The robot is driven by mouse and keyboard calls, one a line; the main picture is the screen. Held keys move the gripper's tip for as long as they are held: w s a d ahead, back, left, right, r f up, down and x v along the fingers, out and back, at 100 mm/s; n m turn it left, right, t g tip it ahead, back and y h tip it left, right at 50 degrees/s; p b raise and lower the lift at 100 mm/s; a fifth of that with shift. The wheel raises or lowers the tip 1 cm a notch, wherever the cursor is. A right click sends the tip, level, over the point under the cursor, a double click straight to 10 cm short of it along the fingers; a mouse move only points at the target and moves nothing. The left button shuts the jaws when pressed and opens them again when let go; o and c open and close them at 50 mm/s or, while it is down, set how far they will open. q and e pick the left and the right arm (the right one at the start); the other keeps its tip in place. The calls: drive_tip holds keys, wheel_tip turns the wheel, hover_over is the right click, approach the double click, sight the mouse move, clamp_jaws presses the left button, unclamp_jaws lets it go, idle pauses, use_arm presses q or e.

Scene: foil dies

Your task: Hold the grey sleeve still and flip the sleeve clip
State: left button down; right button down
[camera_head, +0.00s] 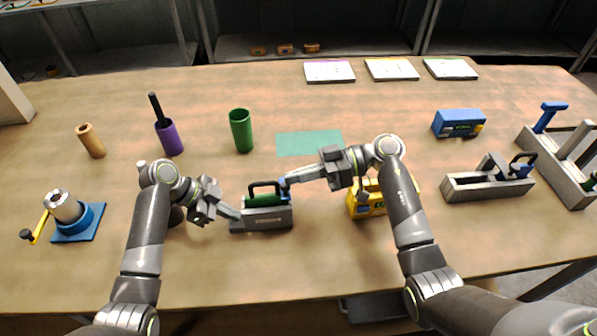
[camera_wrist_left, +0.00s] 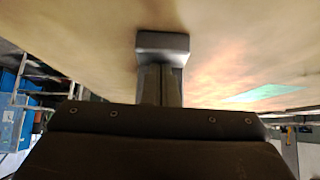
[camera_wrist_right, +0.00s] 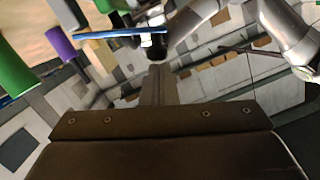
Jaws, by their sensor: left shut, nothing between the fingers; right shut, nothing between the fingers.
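The grey sleeve (camera_head: 262,222) is a grey box lying near the front middle of the table, with a green part showing in its top. The sleeve clip (camera_head: 267,184) is a dark loop standing up over it, with a blue tab at its right end. My left gripper (camera_head: 237,215) is shut, its tips against or very close to the sleeve's left end. The sleeve's end also shows beyond the fingers in the left wrist view (camera_wrist_left: 162,42). My right gripper (camera_head: 289,182) is shut and empty, its tips at the blue tab; contact is unclear. A blue bar shows beyond the fingers in the right wrist view (camera_wrist_right: 120,33).
A yellow block (camera_head: 368,205) stands under my right arm. A grey clamp tool (camera_head: 487,183) and blue box (camera_head: 458,123) are to the right. A green cup (camera_head: 240,131), purple holder (camera_head: 169,138) and blue-based fixture (camera_head: 78,220) are to the left. A green mat (camera_head: 309,142) lies behind.

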use_arm(q)
drive_tip(key=shift+s+a+f, duration=0.1)
drive_tip(key=shift+f, duration=0.15)
use_arm(e)
drive_tip(key=s+f+n, duration=0.2)
drive_tip(key=shift+s+f+n+t, duration=0.15)
drive_tip(key=shift+f+n+t, duration=0.15)
drive_tip(key=d+r, duration=0.5)
drive_tip(key=d, duration=0.5)
drive_tip(key=shift+d+r, duration=0.15)
drive_tip(key=shift+r, duration=0.25)
